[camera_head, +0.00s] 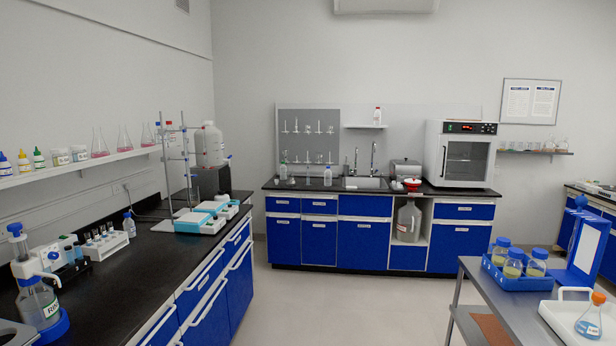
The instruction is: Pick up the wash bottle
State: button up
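I cannot tell for sure which bottle is the wash bottle. A small clear bottle with a blue top (129,226) stands on the left black bench, beside the tube rack. Another small bottle with a pale label (328,176) stands on the back bench, left of the sink. All are too small to make out a spout clearly. My gripper and arm are not in view.
The left bench (150,262) also holds a large blue-topped dispenser bottle (38,300), a tube rack (105,244) and a hotplate-like device (200,219). A metal cart (475,275) with a blue bottle tray stands at right. The floor (340,305) between them is clear.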

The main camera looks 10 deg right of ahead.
aim_at(283, 168)
jog(key=i, duration=5.7)
jog(key=i+l+z, duration=0.1)
jog(key=i, duration=0.85)
jog(key=i+l, duration=0.15)
jog(key=i, duration=0.8)
jog(key=l+z, duration=0.05)
jog(key=l, duration=0.05)
